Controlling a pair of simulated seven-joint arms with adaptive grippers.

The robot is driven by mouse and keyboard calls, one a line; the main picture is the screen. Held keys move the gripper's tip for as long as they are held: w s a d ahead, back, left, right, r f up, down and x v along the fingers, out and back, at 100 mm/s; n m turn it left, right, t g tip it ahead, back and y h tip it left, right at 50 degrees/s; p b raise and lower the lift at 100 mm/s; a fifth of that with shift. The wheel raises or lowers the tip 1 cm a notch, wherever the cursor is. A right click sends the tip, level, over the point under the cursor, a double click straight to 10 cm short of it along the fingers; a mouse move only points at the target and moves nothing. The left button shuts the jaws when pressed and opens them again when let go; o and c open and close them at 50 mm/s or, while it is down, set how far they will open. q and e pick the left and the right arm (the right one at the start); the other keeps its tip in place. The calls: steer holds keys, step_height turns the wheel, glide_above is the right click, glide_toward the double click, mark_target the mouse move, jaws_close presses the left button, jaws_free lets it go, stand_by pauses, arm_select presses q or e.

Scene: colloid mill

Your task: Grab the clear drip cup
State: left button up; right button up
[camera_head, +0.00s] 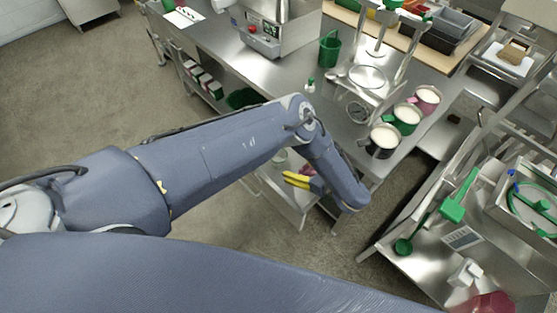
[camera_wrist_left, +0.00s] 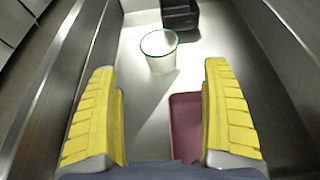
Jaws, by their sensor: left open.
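The clear drip cup (camera_wrist_left: 163,62), with a green-tinted rim, stands upright on the floor of a metal drawer or shelf (camera_wrist_left: 140,110) in the left wrist view. My left gripper (camera_wrist_left: 160,68) is open, its yellow fingers wide apart, with the cup ahead between the fingertips and not touched. In the head view the yellow fingers of my left gripper (camera_head: 291,179) reach over the low metal shelf under the bench. A small pale round shape beside the fingers there may be the cup. My right gripper is not in view.
A dark red tray (camera_wrist_left: 186,125) lies between the fingers, nearer than the cup. A black bin (camera_wrist_left: 180,14) stands behind the cup. Metal side walls run along both sides.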

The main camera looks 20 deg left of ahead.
mark_target(280, 158)
arm_select(q)
steer(key=shift+x, duration=5.15)
steer(key=shift+r, duration=0.15)
steer(key=c, duration=1.2)
